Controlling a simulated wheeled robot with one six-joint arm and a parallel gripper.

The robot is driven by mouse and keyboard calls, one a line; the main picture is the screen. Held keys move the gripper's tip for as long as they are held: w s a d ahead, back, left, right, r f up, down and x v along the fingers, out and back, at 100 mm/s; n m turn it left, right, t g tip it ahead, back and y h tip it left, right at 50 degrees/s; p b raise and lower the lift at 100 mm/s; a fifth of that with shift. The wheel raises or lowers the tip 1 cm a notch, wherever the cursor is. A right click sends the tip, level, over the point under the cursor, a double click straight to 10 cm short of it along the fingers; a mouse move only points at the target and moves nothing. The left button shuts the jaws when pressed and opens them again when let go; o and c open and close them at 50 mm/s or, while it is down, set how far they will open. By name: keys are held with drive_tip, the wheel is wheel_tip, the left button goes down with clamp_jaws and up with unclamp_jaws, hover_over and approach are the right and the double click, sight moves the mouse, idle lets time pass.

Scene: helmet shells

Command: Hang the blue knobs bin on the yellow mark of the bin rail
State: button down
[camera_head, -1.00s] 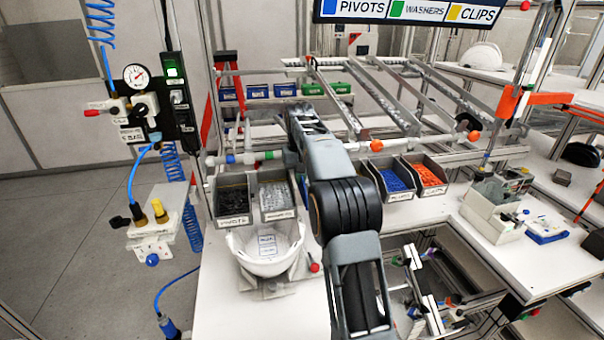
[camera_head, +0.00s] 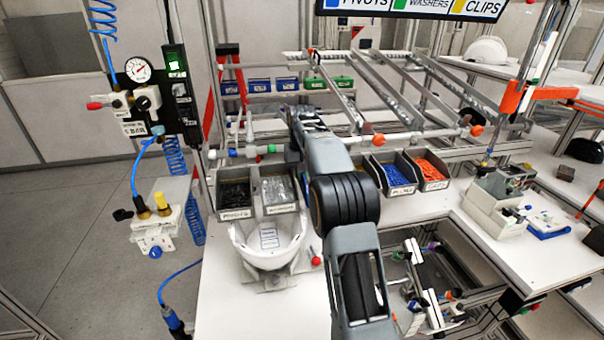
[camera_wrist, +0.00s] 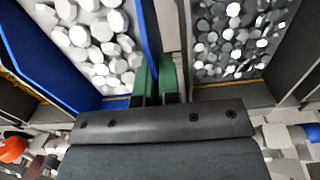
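In the wrist view, a bin with blue walls (camera_wrist: 41,53) holds several white round knobs (camera_wrist: 90,40). My gripper (camera_wrist: 157,75) has its two green fingers close together at the bin's right wall, which runs into the narrow gap between them. It appears shut on that wall. In the head view my arm hides the gripper and this bin. I cannot tell whether the bin touches the rail.
A grey bin of shiny washers (camera_wrist: 232,35) is close to the right of my fingers in the wrist view. In the head view, bins of blue (camera_head: 393,175) and orange (camera_head: 430,170) parts stand right of my arm. A white helmet shell (camera_head: 268,243) sits in front.

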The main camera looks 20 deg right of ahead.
drive_tip(key=c, duration=1.2)
unclamp_jaws()
drive_tip(key=shift+c, duration=0.2)
wheel_tip(320, 180, up, 10)
drive_tip(key=shift+w+f+p, duration=0.1)
drive_tip(key=shift+f+p, duration=0.1)
drive_tip(key=shift+p, duration=1)
drive_tip(key=shift+w+d+r, duration=0.1)
drive_tip(key=shift+r, duration=1)
drive_tip(key=shift+s+r, duration=0.1)
drive_tip(key=shift+s, duration=0.1)
